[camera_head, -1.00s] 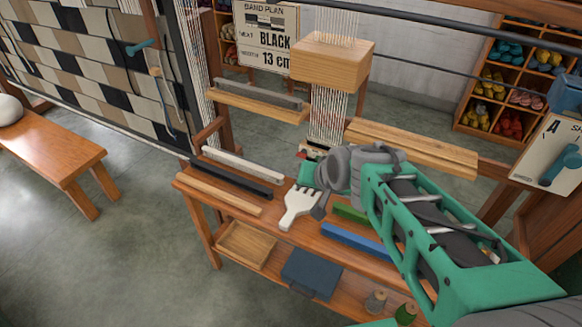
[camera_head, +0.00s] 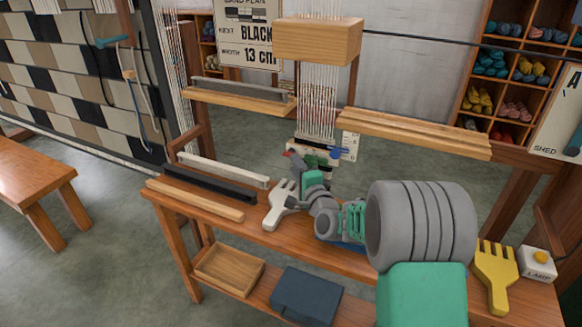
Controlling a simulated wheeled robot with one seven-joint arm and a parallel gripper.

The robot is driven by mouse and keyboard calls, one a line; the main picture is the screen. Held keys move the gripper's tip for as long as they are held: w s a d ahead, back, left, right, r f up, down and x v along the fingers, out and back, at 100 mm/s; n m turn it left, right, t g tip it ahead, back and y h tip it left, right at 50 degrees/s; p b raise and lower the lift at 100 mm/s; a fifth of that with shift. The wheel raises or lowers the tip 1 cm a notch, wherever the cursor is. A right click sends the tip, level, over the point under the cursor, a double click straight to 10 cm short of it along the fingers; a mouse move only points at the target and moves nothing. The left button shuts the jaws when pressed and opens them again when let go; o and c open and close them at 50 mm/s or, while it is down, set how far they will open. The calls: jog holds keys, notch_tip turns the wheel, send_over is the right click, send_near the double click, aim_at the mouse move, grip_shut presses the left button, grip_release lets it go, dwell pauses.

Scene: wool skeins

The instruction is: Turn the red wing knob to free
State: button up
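A small pale panel (camera_head: 347,146) stands beneath the hanging warp threads, behind the table. My wrist and arm hide part of the area. I cannot tell whether the fingers are open or touching the knob.
A white comb-like beater (camera_head: 282,206) lies on the table (camera_head: 260,232) next to my wrist. Dark and pale bars lie at the left. A yellow fork (camera_head: 495,275) and a lamp switch (camera_head: 538,262) are at the right. A wooden block (camera_head: 317,40) hangs above the panel.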

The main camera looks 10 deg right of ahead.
jog(key=w, duration=0.5)
jog(key=shift+a+r, duration=0.1)
jog(key=shift+a, duration=0.25)
jog(key=shift+c, duration=0.3)
jog(key=shift+s, duration=0.1)
grip_shut()
